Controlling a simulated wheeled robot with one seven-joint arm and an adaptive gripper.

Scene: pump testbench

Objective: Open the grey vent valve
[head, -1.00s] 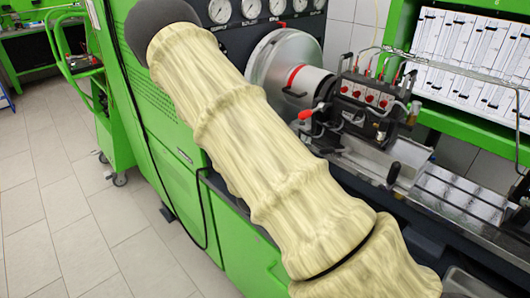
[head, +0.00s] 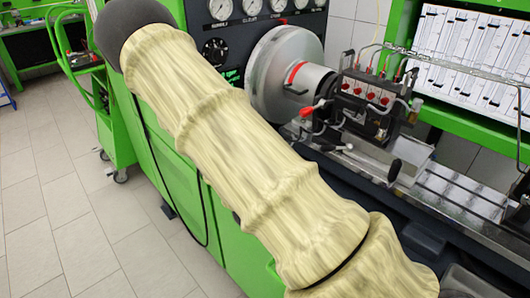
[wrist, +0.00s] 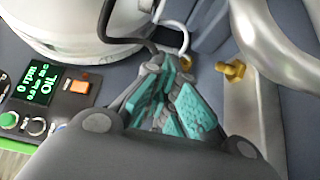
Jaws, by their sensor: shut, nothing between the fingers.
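My gripper (wrist: 168,78) shows in the wrist view with its teal-padded fingers drawn together and nothing between them. Just beyond the tips are a dark hose and a pale curved piece (wrist: 183,40). I cannot tell whether either belongs to the grey vent valve, and no part is clearly that valve. A brass fitting (wrist: 235,70) sits right of the fingers, apart from them. In the head view the gripper is not visible, and my sleeved arm hides part of the green testbench (head: 240,255).
A panel with a lit green display (wrist: 42,78) and an orange switch (wrist: 80,87) lies left of the fingers. A large pale rounded body is above, and a thick pale pipe (wrist: 270,50) at right. The head view shows a silver drum (head: 275,75) and a red-knobbed pump (head: 370,95).

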